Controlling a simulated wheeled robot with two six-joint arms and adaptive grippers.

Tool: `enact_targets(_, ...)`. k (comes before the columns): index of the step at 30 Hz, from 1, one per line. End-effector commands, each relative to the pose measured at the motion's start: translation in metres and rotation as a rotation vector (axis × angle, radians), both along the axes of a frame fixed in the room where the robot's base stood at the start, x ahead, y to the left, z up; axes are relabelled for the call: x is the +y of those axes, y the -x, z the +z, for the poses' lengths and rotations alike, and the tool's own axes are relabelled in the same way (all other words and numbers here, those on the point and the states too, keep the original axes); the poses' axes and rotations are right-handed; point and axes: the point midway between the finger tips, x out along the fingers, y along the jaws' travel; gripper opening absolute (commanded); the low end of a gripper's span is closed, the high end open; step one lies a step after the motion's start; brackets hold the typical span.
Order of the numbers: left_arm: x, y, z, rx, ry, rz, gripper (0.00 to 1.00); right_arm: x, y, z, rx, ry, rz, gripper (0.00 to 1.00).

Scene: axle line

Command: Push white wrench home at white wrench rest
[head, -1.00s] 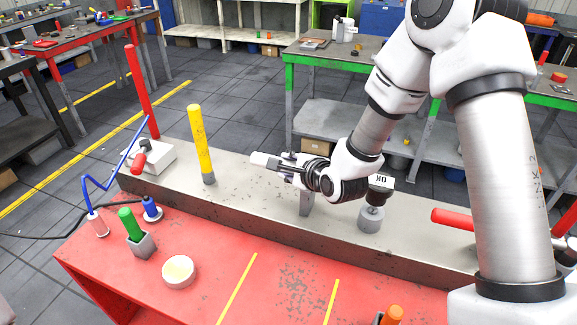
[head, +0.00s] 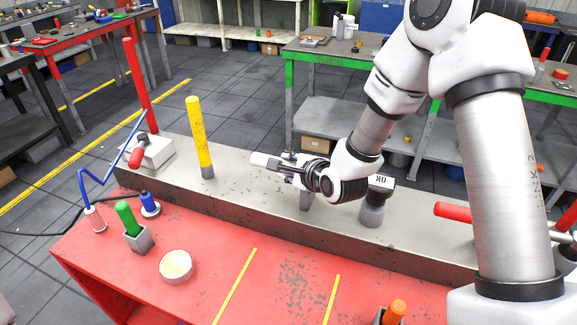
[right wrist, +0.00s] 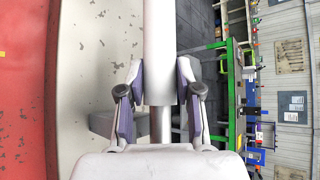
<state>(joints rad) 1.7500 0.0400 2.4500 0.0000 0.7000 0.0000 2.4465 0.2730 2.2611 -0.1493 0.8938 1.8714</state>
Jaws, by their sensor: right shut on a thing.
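In the head view the white wrench (head: 263,159) sticks out to the left of my right gripper (head: 287,166), above the grey metal beam. In the right wrist view the white wrench (right wrist: 159,50) runs straight out between the fingers of my right gripper (right wrist: 158,103), which is shut on it. A grey upright post (head: 306,201) stands on the beam just below the gripper; I cannot tell whether it is the white wrench rest or whether the wrench touches it. A grey block also shows left of the fingers in the wrist view (right wrist: 105,124). My left gripper is out of view.
The grey beam (head: 240,189) lies along the red bench (head: 215,255). A yellow post (head: 199,135), a red post (head: 140,85) and a black-and-white stamp on a grey cylinder (head: 371,215) stand on or by it. A green-handled holder (head: 130,218) and a round tin (head: 176,266) are front left.

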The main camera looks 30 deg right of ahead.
Motion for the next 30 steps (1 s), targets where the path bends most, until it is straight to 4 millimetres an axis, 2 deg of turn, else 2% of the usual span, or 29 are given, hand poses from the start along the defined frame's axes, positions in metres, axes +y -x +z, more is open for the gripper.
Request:
enact_targets(22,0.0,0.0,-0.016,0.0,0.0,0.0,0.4,0.0,-0.001,-0.017,-0.002,0.002,0.001,0.0)
enact_targets(23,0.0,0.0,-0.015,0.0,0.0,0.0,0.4,0.0,-0.001,-0.016,-0.003,0.001,0.0,0.41)
enact_targets(24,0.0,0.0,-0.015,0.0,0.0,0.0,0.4,0.0,0.0,-0.016,-0.002,0.001,0.0,0.55)
enact_targets(25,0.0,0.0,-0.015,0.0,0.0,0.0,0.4,0.0,0.0,-0.016,-0.002,0.001,0.0,0.63)
enact_targets(30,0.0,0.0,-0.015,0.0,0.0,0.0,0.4,0.0,0.0,-0.016,-0.001,0.001,0.001,0.63)
